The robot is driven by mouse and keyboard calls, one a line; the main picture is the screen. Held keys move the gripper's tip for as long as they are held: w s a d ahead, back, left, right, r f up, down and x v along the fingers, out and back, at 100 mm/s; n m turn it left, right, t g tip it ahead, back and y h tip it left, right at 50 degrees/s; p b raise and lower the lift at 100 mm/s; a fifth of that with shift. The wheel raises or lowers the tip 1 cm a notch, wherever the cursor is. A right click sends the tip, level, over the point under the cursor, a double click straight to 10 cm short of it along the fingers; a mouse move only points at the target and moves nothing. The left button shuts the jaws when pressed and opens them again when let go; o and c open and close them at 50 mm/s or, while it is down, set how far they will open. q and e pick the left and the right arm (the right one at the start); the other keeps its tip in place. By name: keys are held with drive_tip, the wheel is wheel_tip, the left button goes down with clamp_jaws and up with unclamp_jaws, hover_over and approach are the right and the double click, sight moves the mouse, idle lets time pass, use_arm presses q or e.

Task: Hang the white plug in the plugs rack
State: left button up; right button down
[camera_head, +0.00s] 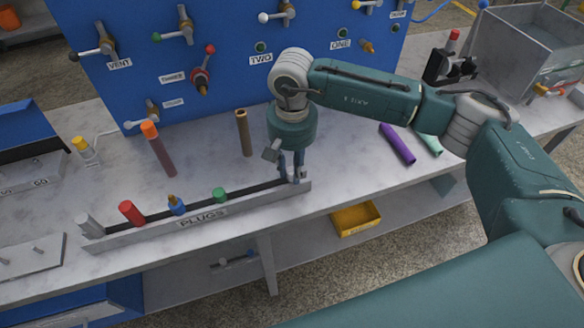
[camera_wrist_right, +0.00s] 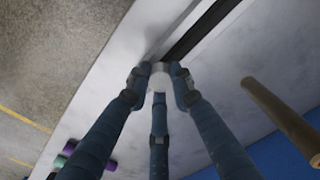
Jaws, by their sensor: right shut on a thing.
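The plugs rack (camera_head: 245,208) is a long pale bar with a dark slot and a "PLUGS" label along the bench's front edge. My right gripper (camera_head: 292,172) points down at the rack's right end. Its three blue fingers are shut on the small white plug, which shows as a pale piece between the fingertips in the right wrist view (camera_wrist_right: 160,68). The fingers hide most of the plug, and I cannot tell whether it sits in the slot. The rack's slot also shows just beyond the fingertips in that view. My left gripper is not in view.
The rack also holds a grey-white plug (camera_head: 88,225), a red plug (camera_head: 131,212), a blue plug (camera_head: 176,206) and a green plug (camera_head: 220,195). Behind stand a brown tube (camera_head: 244,133) and an orange-topped tube (camera_head: 158,150). A blue valve panel (camera_head: 225,50) rises behind; a purple tube (camera_head: 397,144) lies right.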

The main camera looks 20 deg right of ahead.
sight(292, 171)
drive_tip(key=c, duration=1.4)
unclamp_jaws()
drive_tip(key=shift+c, duration=0.2)
wheel_tip(292, 171, up, 12)
